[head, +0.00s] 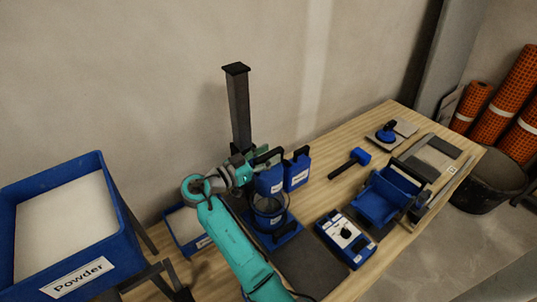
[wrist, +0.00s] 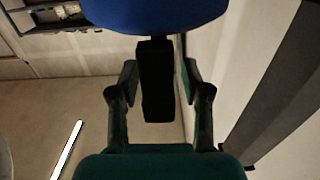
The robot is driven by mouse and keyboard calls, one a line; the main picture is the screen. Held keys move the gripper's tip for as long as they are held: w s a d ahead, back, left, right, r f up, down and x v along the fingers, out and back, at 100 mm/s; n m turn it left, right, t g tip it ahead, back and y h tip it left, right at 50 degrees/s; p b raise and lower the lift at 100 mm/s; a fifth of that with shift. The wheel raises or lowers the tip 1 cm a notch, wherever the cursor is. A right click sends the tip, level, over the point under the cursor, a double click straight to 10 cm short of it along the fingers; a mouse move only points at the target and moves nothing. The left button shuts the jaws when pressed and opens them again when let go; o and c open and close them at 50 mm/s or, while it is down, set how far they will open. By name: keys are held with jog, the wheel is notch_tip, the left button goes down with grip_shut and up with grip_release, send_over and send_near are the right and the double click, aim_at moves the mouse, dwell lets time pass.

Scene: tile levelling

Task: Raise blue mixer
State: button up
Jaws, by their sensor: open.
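The blue mixer (head: 270,181) stands on the bench on a black column (head: 238,105) with a blue base (head: 283,233). A clear bucket (head: 268,210) sits below its blue head. My gripper (head: 252,163) is at the black handle of the mixer head, reaching in from the left. In the wrist view my gripper (wrist: 159,78) is open, with one finger on each side of a black handle (wrist: 156,85) under a blue body (wrist: 155,12). Whether the fingers touch the handle cannot be told. My arm hides part of the base.
A blue jug (head: 297,170) stands close right of the mixer. A Powder bin (head: 125,235) is at left. Orange rolls (head: 497,107) stand beyond the bench.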

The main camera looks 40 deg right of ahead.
jog(key=shift+d, duration=0.35)
grip_shut()
jog(key=shift+r, duration=0.15)
notch_tip(320, 180, up, 13)
jog(key=shift+c, duration=1)
grip_release()
jog(key=shift+o, duration=1)
